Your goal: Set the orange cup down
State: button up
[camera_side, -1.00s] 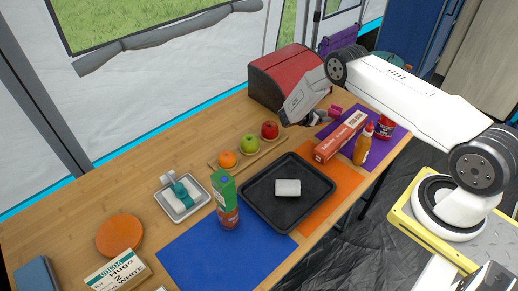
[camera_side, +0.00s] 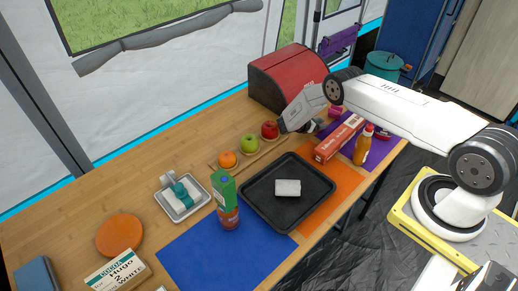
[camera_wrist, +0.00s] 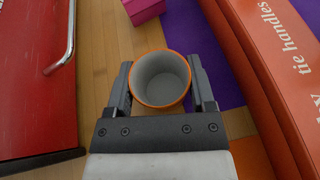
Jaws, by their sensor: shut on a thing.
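The orange cup (camera_wrist: 160,80) shows in the wrist view with an orange rim and a pale grey, empty inside. Its mouth faces the camera. My gripper (camera_wrist: 162,88) is shut on it, one finger on each side. In the side view my gripper (camera_side: 312,124) is low over the far right of the table, in front of the red bread box. The cup is mostly hidden there by my gripper. I cannot tell whether its base touches the table. Below it in the wrist view are bare wood and a purple mat (camera_wrist: 215,60).
The red bread box (camera_side: 287,75) stands close behind my gripper. A long red and white box (camera_side: 340,138) lies close on the other side. A pink object (camera_wrist: 144,8) lies ahead. Sauce bottle (camera_side: 363,145) and fruit, including a red apple (camera_side: 269,129), stand nearby.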

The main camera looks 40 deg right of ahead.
jog(key=shift+f, duration=0.2)
jog(key=o, duration=1.2)
jog(key=shift+r, duration=0.1)
jog(key=shift+w+a+r, duration=0.15)
jog(key=shift+a+r, duration=0.15)
jog(key=shift+a, duration=0.15)
jog(key=v, duration=1.1)
jog(key=shift+r, duration=0.15)
